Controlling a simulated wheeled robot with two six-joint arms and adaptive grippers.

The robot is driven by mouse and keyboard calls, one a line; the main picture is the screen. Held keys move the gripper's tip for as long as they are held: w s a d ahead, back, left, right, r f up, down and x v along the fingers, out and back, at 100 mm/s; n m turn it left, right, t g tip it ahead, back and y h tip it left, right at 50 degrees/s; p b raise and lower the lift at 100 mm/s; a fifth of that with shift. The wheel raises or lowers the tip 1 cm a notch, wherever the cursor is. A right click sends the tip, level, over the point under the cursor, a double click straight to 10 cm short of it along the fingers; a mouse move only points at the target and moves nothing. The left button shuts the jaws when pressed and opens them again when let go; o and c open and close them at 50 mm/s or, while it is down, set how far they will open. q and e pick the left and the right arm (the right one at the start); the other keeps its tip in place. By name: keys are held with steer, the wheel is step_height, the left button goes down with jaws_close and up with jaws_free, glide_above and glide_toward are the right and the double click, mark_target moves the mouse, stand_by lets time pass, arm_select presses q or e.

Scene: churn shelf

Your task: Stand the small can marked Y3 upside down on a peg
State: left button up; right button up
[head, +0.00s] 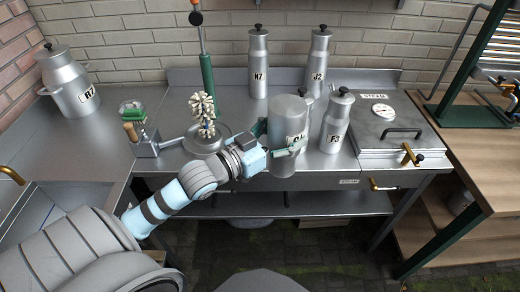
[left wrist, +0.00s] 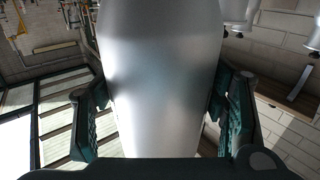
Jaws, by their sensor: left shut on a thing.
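My left gripper (head: 276,141) comes in from the left in the head view and is shut on a grey metal can (head: 287,112). The can's broad, flat, lidless end faces up. Its label is partly covered by a finger and I cannot read it fully. The can is upright in line, near the counter's front edge; whether it touches the counter is unclear. In the left wrist view the can's smooth wall (left wrist: 160,70) fills the space between both green fingers. I cannot read a Y3 mark anywhere. My right gripper is out of view.
A lidded can marked F3 (head: 335,124) stands close right of the held can. Two lidded cans (head: 258,70) (head: 318,68) stand behind. A steam box (head: 385,150) is at right, a green barred rack (head: 492,60) beyond it.

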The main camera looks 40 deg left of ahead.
arm_select(q)
steer(key=w+a+r+n+y+b, duration=0.25)
steer(key=w+a+r+y, duration=0.2)
steer(key=a, duration=0.35)
steer(key=w+a+r+n+y+b, duration=0.2)
steer(key=w+a+r+n+y, duration=0.15)
steer(key=w+a+y, duration=0.35)
step_height(320, 180, down, 19)
steer(key=s+a+h+b, duration=0.1)
steer(key=h+b, duration=0.1)
steer(key=b, duration=0.3)
steer(key=shift+s+a+b, duration=0.2)
steer(key=shift+s+b, duration=0.1)
steer(key=shift+b, duration=0.1)
steer(key=o, duration=1.4)
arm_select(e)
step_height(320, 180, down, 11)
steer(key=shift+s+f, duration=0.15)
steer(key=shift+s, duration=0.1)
arm_select(q)
steer(key=p+v, duration=0.1)
steer(key=v, duration=1.1)
steer(key=shift+f, duration=0.1)
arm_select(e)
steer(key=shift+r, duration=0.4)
